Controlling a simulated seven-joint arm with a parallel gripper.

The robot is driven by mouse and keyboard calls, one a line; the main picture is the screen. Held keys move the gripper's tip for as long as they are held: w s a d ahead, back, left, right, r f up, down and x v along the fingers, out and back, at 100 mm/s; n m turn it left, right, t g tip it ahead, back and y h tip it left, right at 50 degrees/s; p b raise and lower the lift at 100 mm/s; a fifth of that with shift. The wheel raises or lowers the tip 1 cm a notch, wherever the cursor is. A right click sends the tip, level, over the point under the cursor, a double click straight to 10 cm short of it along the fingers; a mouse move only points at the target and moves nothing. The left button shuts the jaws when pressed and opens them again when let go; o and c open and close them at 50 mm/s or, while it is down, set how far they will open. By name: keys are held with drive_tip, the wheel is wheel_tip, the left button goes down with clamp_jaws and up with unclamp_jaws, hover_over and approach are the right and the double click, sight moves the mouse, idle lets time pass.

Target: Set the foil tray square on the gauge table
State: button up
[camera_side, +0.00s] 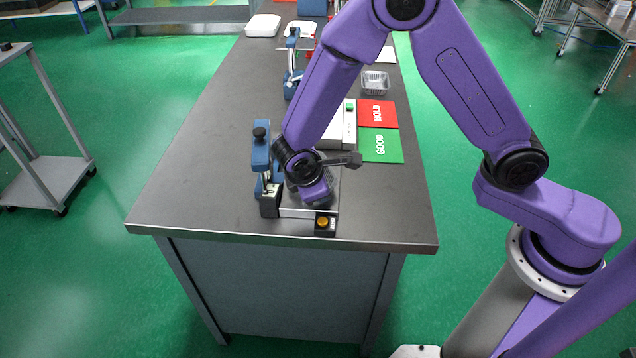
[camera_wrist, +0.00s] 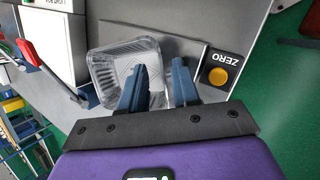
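The clear-silver foil tray (camera_wrist: 108,72) shows in the wrist view on the grey plate of the gauge table (camera_wrist: 190,48). Its sides look turned relative to the plate's edges. My gripper (camera_wrist: 159,63) is open, with its two blue fingers apart. The left finger overlaps the tray's inside and the right finger is outside its right wall; whether either touches it I cannot tell. In the side view, my gripper (camera_side: 316,192) is low over the gauge table (camera_side: 297,212) and hides most of the tray.
A ZERO box (camera_wrist: 218,75) with a yellow button is right of the fingers. A blue gauge stand (camera_side: 261,158) is close on the left. Beyond lie a red HOLD pad (camera_side: 377,112), a green GOOD pad (camera_side: 381,146) and another tray (camera_side: 375,83). The bench's left side is clear.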

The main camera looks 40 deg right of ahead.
drive_tip(key=v, duration=1.7)
drive_tip(key=s+d+g+y, duration=0.2)
drive_tip(key=s+d+y, duration=0.4)
drive_tip(key=s+d, duration=1.3)
drive_tip(key=s, duration=0.2)
drive_tip(key=shift+s, duration=0.3)
